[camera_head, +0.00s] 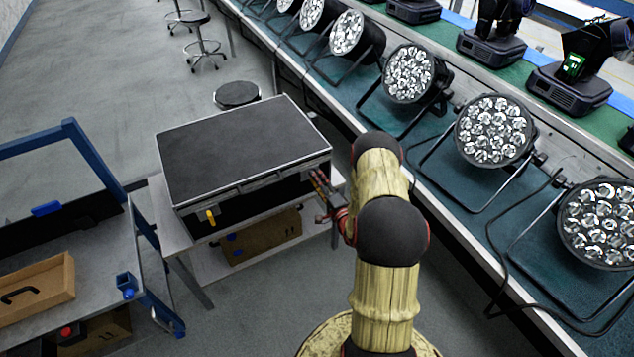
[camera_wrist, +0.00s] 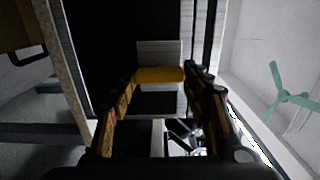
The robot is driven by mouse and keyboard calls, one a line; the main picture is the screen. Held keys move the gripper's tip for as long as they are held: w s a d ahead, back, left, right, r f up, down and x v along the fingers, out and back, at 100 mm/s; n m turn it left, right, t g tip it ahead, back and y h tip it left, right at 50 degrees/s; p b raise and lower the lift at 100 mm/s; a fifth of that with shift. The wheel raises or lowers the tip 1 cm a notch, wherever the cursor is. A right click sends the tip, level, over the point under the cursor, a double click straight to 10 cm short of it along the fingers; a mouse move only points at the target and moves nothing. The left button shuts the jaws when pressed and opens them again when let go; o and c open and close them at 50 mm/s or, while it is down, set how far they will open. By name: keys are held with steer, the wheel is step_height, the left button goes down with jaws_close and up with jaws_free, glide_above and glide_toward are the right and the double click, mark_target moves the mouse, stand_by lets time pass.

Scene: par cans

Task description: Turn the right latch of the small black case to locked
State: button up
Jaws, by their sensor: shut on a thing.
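The small black case (camera_head: 245,145) lies flat on a light-topped table, with its silver-edged lid shut. Its left latch (camera_head: 210,217) shows as a small yellow tab on the front face. My gripper (camera_head: 322,188) is at the right end of that front face and covers the right latch in the head view. In the wrist view, the right latch (camera_wrist: 160,75) is a yellow bar lying across the picture in front of a grey plate. My gripper's two fingers (camera_wrist: 160,88) stand on either side of the bar and are shut on it.
Under the case, a cardboard box (camera_head: 262,238) sits on the table's lower shelf. A long green-topped bench (camera_head: 430,165) with several par cans runs along the right, close to my arm. A blue-framed workbench (camera_head: 105,250) stands at the left.

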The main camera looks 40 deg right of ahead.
stand_by(0.4)
steer(key=o, duration=1.2)
steer(key=shift+c, duration=0.2)
steer(key=shift+s, duration=0.1)
steer(key=v, duration=1.1)
steer(key=shift+s, duration=0.4)
steer(key=shift+a, duration=0.15)
